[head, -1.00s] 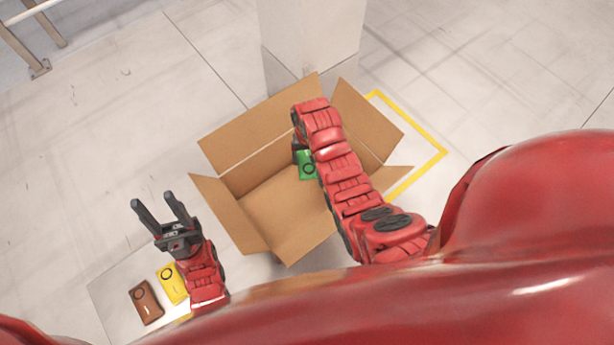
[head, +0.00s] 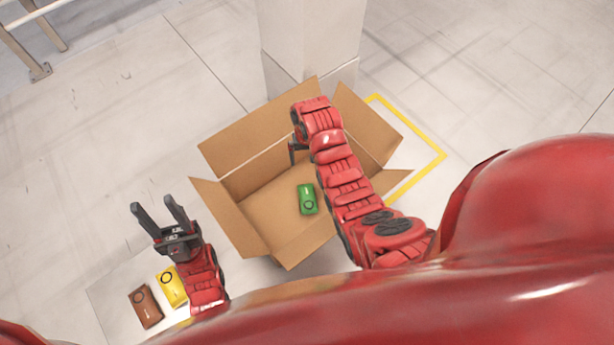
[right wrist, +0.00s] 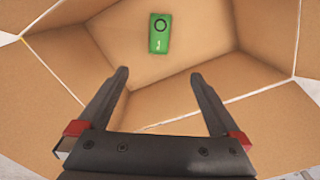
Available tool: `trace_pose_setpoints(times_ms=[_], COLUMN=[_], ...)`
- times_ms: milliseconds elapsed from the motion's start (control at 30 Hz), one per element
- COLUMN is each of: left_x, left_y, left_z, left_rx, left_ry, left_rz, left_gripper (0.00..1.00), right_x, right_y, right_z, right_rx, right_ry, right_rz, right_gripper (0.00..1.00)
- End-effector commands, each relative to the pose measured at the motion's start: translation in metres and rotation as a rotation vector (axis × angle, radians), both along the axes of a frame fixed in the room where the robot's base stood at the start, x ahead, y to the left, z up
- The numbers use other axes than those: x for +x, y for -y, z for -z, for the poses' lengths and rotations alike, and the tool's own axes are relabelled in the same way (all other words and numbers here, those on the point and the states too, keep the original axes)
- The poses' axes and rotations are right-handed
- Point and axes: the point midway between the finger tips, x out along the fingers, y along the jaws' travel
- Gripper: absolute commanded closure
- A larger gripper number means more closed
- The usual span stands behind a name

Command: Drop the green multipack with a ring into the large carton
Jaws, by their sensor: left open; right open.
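The green multipack (head: 308,199) with a dark ring on it lies inside the large open carton (head: 250,143), on its bottom. In the right wrist view the green multipack (right wrist: 159,33) shows beyond my fingertips, apart from them. My right gripper (right wrist: 160,80) is open and empty above the carton. In the head view my right arm hides most of it; only a dark finger (head: 293,153) shows. My left gripper (head: 158,207) is open and empty, left of the carton.
A yellow pack (head: 172,287) and a brown pack (head: 146,306) lie on a pale surface (head: 108,295) below my left gripper. The carton's flaps stand spread open. A pale pillar (head: 311,40) rises behind the carton. Yellow floor marking (head: 420,136) runs to its right.

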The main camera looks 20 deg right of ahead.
Motion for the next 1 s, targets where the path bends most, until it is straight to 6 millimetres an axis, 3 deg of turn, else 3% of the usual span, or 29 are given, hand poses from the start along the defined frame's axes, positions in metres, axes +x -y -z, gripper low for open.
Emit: trace_pose_setpoints(times_ms=[233, 300, 500, 700, 1000], left_x=[0.000, 0.000, 0.000, 0.000, 0.000], left_y=[0.000, 0.000, 0.000, 0.000, 0.000], left_z=[-0.020, -0.041, -0.081, -0.101, -0.100], left_rx=[0.000, 0.000, 0.000, 0.000, 0.000], left_ry=[0.000, 0.000, 0.000, 0.000, 0.000], left_rz=[0.000, 0.000, 0.000, 0.000, 0.000], left_gripper=[0.50, 0.50, 0.50, 0.50, 0.50], right_x=[0.002, 0.001, 0.000, 0.000, 0.000], right_y=[0.000, 0.000, 0.000, 0.001, 0.000], right_z=[-0.066, -0.089, -0.129, -0.149, -0.148], right_rx=[0.000, -0.001, 0.000, -0.001, 0.000], right_ry=[0.009, 0.003, 0.001, 0.001, 0.001], right_rz=[0.000, 0.000, 0.000, 0.001, 0.001], right_gripper=[0.00, 0.00, 0.00, 0.00, 0.00])
